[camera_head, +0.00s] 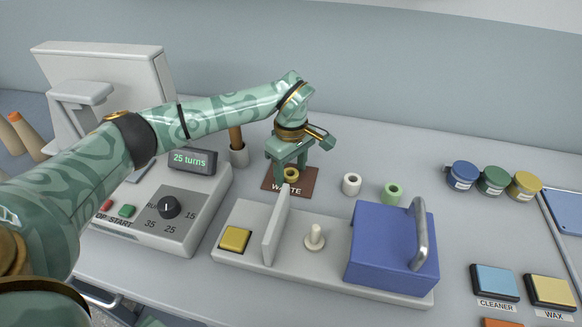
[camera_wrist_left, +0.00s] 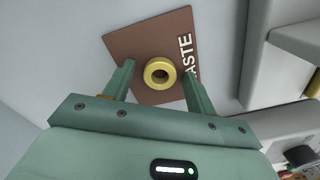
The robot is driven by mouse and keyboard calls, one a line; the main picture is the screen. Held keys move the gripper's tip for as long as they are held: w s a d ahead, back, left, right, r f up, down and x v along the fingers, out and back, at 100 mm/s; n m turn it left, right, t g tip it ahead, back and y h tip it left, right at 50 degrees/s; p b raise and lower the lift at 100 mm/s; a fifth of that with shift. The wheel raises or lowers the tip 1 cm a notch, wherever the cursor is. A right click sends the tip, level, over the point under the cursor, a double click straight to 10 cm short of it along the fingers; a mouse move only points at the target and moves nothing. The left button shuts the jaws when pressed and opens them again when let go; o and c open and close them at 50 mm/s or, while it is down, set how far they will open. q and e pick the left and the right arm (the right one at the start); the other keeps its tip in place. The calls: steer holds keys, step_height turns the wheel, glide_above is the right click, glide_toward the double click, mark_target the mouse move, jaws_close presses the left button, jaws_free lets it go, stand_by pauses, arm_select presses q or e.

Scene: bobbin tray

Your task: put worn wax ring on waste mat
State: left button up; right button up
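The worn wax ring (camera_head: 291,176), a small yellow ring, lies flat on the brown waste mat (camera_head: 307,180). In the left wrist view the ring (camera_wrist_left: 160,73) shows whole near the middle of the mat (camera_wrist_left: 125,45), its hole facing up. My left gripper (camera_head: 290,168) is above the mat, pointing down. In the left wrist view its two fingers (camera_wrist_left: 158,80) stand on either side of the ring with a gap at each side, so it is open and holds nothing. My right gripper is not in view.
A grey tray (camera_head: 290,258) with an upright divider, a white peg (camera_head: 315,237) and a blue block with a handle (camera_head: 385,255) stands in front. White (camera_head: 351,184) and green (camera_head: 392,192) rings stand right of the mat. A control box (camera_head: 190,215) is at left.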

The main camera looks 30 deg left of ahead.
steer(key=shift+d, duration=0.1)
arm_select(q)
step_height(320, 180, up, 12)
steer(key=p, duration=0.3)
steer(key=shift+r, duration=0.2)
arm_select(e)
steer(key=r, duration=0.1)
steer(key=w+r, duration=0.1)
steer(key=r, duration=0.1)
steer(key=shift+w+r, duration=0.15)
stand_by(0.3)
